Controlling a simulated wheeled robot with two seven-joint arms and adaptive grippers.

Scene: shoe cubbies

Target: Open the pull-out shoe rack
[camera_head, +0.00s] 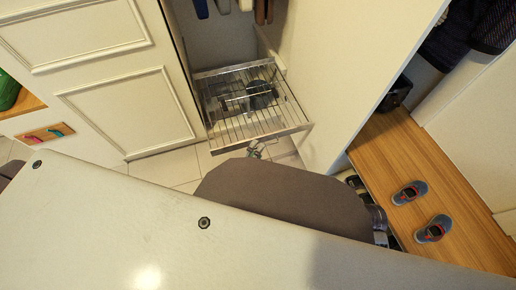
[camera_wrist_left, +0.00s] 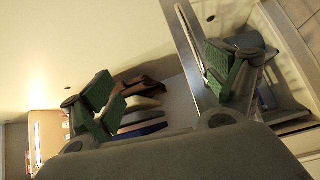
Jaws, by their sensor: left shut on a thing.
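The pull-out shoe rack (camera_head: 228,128) is a wire shelf with a flat metal front edge. In the head view it stands out of the tall cabinet opening, with dark items (camera_head: 260,95) on it. My left gripper (camera_head: 256,150) is small at the rack's front edge, partly hidden by my own body. My right gripper is not in view.
A white panelled door (camera_head: 130,110) is left of the rack and a pale cabinet side (camera_head: 350,70) right of it. A wooden bench (camera_head: 450,190) at right holds two grey-blue shoes (camera_head: 409,192). Some tiled floor (camera_head: 180,165) shows below the rack.

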